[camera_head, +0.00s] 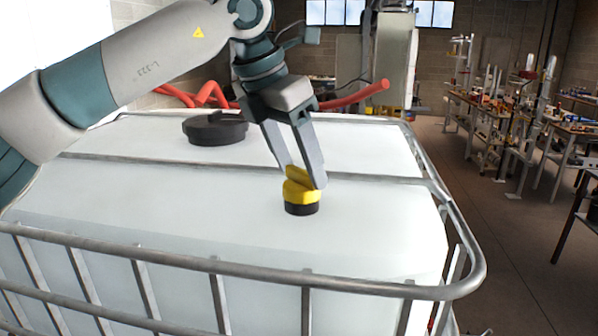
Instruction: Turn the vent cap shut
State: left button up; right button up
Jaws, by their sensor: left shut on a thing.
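The vent cap (297,194) is yellow and sits on a short black neck (301,209) on top of a white tank (190,215). My left gripper (305,178) comes down from above, tilted, with its two long grey fingers at the cap. It is shut on the upper part of the cap. The fingers partly cover the cap's top, and its exact turn angle is hard to tell. My right gripper is not in view.
A metal cage rail (270,281) runs around the tank's top edge, and a crossbar passes behind the cap. A larger black lid (215,128) stands farther back. Red hoses (350,97) lie behind the tank. Cluttered workbenches (500,125) stand at the right, beyond open floor.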

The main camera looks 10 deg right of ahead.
pick_arm(q)
jog(key=shift+w+r+m+g, duration=0.1)
jog(key=shift+m+g, duration=0.2)
jog(key=shift+m, duration=0.7)
jog(key=m+g+p, duration=0.1)
jog(key=m, duration=0.1)
jog(key=shift+w+r+m, duration=0.1)
jog(key=shift+m, duration=0.2)
jog(key=m+g+p, duration=0.1)
jog(key=m+p, duration=0.1)
jog(key=m, duration=0.2)
jog(key=shift+w+g+p, duration=0.1)
jog(key=shift+g+p, duration=0.2)
jog(key=shift+p, duration=0.1)
jog(key=shift+m+g+p, duration=0.3)
jog(key=shift+m+p, duration=0.05)
jog(key=shift+m, duration=0.35)
jog(key=o, duration=1.1)
jog(key=shift+c, duration=0.2)
jog(key=shift+w, duration=0.1)
